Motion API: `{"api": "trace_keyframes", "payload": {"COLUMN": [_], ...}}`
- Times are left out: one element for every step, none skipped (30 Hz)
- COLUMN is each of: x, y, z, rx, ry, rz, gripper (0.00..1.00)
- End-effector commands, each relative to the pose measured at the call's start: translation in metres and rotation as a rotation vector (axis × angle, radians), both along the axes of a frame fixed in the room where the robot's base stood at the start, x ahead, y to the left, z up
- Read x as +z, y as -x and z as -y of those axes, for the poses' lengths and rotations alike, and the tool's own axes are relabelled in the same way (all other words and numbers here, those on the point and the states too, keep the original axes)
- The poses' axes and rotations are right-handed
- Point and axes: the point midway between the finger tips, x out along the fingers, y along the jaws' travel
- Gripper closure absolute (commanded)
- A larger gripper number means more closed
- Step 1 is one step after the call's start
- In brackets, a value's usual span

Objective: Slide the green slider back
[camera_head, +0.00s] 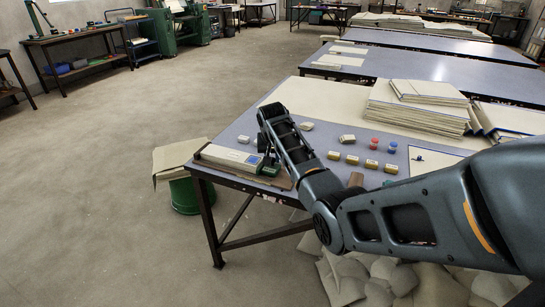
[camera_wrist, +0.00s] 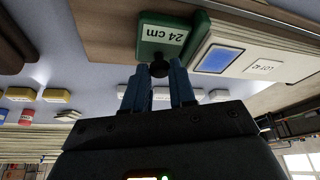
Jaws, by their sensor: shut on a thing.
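The green slider (camera_wrist: 165,30), with a white "24 cm" label, shows at the top of the wrist view. A small dark knob (camera_wrist: 158,70) stands out from it. My gripper (camera_wrist: 158,82) has its two blue fingers closed around this knob. In the head view my gripper (camera_head: 268,152) reaches down to the near-left corner of the table, where the green slider (camera_head: 271,171) is partly hidden by it. The slider is at the end of a pale cloth stack (camera_head: 232,155), which carries a blue-edged label and a "LOT 42" label in the wrist view (camera_wrist: 262,67).
The grey-blue table (camera_head: 235,131) also holds small yellow blocks (camera_head: 352,160), red and blue pieces (camera_head: 375,141) and a large cloth stack (camera_head: 410,112). A green bin (camera_head: 184,197) with cloth over it stands left of the table. Pale sacks (camera_head: 375,275) lie in front.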

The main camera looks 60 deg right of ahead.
Motion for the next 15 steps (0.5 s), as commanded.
{"api": "trace_keyframes", "payload": {"x": [0.0, 0.0, 0.0, 0.0, 0.0, 0.0, 0.0, 0.0, 0.0, 0.0, 0.0, 0.0, 0.0, 0.0004, 0.001], "y": [0.0, 0.0, 0.0, 0.0, 0.0, 0.0, 0.0, 0.0, 0.0, 0.0, 0.0, 0.0, 0.0002, 0.0007, 0.0025], "z": [-0.0001, -0.0001, -0.0001, -0.0001, -0.0001, -0.0001, -0.0001, -0.0001, -0.0001, -0.0001, -0.0001, -0.0001, -0.0002, -0.0001, -0.0001], "rx": [0.0, 0.0, 0.0, 0.0, 0.0, 0.0, 0.0, 0.0, 0.0, 0.0, 0.0, 0.0, 0.0, 0.0, 0.0], "ry": [0.0, 0.0, 0.0, 0.0, 0.0, 0.0, 0.0, 0.0, 0.0, 0.0, 0.0, 0.0, 0.0, 0.0, -0.001], "rz": [0.0, 0.0, 0.0, 0.0, 0.0, 0.0, 0.0, 0.0, 0.0, 0.0, 0.0, 0.0, 0.0, 0.0, 0.0], "gripper": [0.96, 0.99, 1.0, 1.0, 1.0, 1.0, 1.0, 1.0, 1.0, 1.0, 1.0, 1.0, 1.0, 1.0, 1.0]}}
